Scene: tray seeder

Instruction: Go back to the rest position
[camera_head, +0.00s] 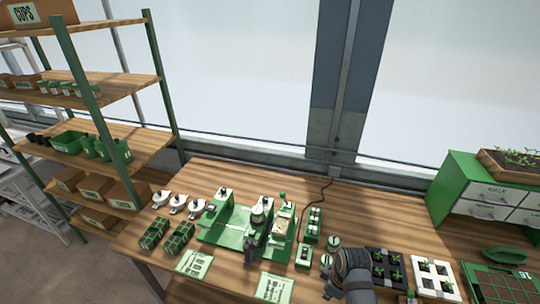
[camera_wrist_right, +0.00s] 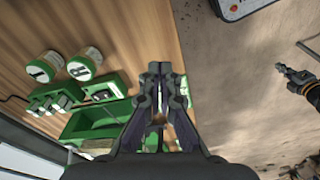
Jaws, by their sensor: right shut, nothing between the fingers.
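My right gripper (camera_head: 329,286) is at the front of the workbench (camera_head: 345,212), below the dark wrist of my right arm. In the right wrist view my right gripper (camera_wrist_right: 162,72) has its fingers together with nothing between them. It is above the bench's front edge, apart from the jars and green boxes. A dark gripper-like part with an orange ring (camera_wrist_right: 296,80) shows over the floor at the right of that view. It appears to be my left gripper, too small to read its jaws. No left gripper shows in the head view.
A green seeder machine (camera_head: 222,233) stands mid-bench, with lidded jars (camera_head: 333,241), a green box (camera_head: 303,256) and cards (camera_head: 275,287) near my right arm. Black and white seedling trays (camera_head: 433,275) and a green drawer cabinet (camera_head: 462,185) are to the right. Shelving (camera_head: 88,90) stands left.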

